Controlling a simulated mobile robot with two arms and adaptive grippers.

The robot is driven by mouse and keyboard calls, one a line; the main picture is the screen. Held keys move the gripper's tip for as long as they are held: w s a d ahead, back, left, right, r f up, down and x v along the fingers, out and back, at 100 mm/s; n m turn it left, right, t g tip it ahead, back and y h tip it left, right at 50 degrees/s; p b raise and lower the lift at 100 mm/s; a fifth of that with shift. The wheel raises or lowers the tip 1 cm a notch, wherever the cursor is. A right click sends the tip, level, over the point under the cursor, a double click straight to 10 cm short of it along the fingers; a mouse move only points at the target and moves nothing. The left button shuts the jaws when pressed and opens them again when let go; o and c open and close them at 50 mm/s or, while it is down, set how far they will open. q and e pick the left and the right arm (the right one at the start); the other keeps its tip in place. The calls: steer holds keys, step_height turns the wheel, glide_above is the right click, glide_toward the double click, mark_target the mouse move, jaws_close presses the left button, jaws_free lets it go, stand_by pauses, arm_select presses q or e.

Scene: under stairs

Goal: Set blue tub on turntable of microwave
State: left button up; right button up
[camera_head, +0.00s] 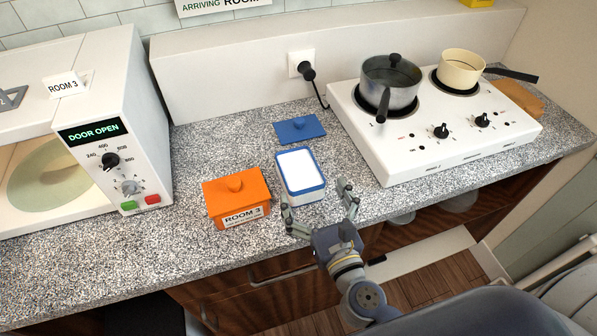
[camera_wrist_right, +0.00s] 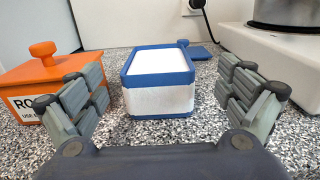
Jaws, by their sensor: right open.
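The blue tub (camera_head: 301,176) has a blue rim, white sides and white contents, and stands upright without a lid on the speckled counter. It also shows in the right wrist view (camera_wrist_right: 158,95), centred between the fingers. My right gripper (camera_head: 318,212) is open and empty just in front of the tub, with one finger on each side and a gap to it. The microwave (camera_head: 138,110) is at the left with its display reading DOOR OPEN. Its round turntable (camera_head: 48,178) shows inside, empty where visible. My left gripper is not in view.
An orange lidded tub (camera_head: 236,198) labelled ROOM 3 stands close left of the blue tub. A flat blue lid (camera_head: 299,129) lies behind. A white hob (camera_head: 430,120) with a grey pot (camera_head: 389,84) and a cream pan (camera_head: 461,69) is at the right. Counter at front left is clear.

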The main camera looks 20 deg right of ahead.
mark_target(300, 186)
steer(key=shift+w, duration=0.95)
steer(key=shift+w+a+f, duration=0.1)
steer(key=shift+w, duration=0.2)
steer(key=w+p, duration=0.1)
steer(key=w, duration=0.3)
steer(key=shift+a+f+p, duration=0.15)
steer(key=shift+a+p, duration=0.05)
steer(key=shift+p, duration=0.15)
steer(key=shift+w+f, duration=0.15)
steer(key=shift+w, duration=0.45)
steer(key=shift+s, duration=0.1)
steer(key=c, duration=1.5)
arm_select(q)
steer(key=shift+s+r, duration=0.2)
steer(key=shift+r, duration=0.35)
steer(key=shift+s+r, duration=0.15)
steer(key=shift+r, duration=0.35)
